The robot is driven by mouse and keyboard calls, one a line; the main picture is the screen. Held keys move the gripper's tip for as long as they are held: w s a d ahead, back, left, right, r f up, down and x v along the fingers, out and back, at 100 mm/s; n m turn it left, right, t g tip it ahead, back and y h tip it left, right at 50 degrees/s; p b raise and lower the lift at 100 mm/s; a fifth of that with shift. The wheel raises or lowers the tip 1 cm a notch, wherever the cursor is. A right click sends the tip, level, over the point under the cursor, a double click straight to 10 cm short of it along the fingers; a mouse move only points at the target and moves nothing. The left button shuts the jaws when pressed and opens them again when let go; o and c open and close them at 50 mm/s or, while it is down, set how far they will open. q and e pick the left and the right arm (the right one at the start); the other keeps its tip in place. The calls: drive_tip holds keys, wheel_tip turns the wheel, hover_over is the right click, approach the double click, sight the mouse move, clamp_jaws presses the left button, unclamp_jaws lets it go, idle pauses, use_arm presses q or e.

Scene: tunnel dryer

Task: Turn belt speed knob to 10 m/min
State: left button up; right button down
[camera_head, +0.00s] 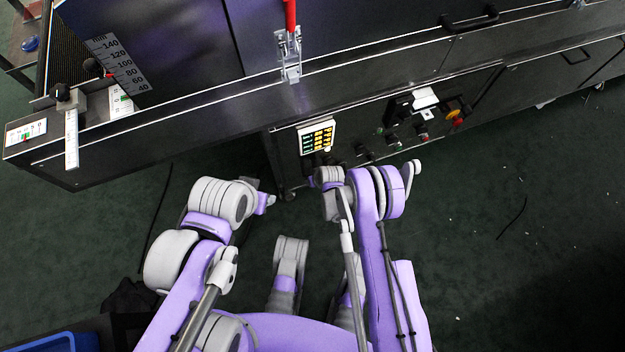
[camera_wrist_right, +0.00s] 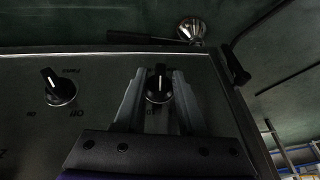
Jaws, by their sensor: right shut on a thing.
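A black knob (camera_wrist_right: 158,88) with a white pointer line sits on the dark panel in the right wrist view. Its pointer stands nearly straight up in that picture. My right gripper (camera_wrist_right: 158,80) is shut on this knob, one finger on each side. The label by the knob is mostly hidden by the gripper, so its setting cannot be read. In the head view my right arm reaches the control panel (camera_head: 345,155), and its fingertips are hidden. My left gripper (camera_head: 267,201) is low in front of the machine, away from the panel; its jaws are too small to judge.
A display (camera_head: 317,137) and a red and yellow button (camera_head: 456,118) are on the machine front. A red-handled clamp (camera_head: 289,55) is above. The green floor at right is mostly clear.

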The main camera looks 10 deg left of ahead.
idle(0.3)
drive_tip(key=c, duration=0.9)
unclamp_jaws()
drive_tip(key=shift+o, duration=0.2)
drive_tip(key=p+v, duration=0.2)
drive_tip(key=v, duration=0.9)
drive_tip(key=shift+p, duration=0.4)
drive_tip(key=shift+w+d, duration=0.1)
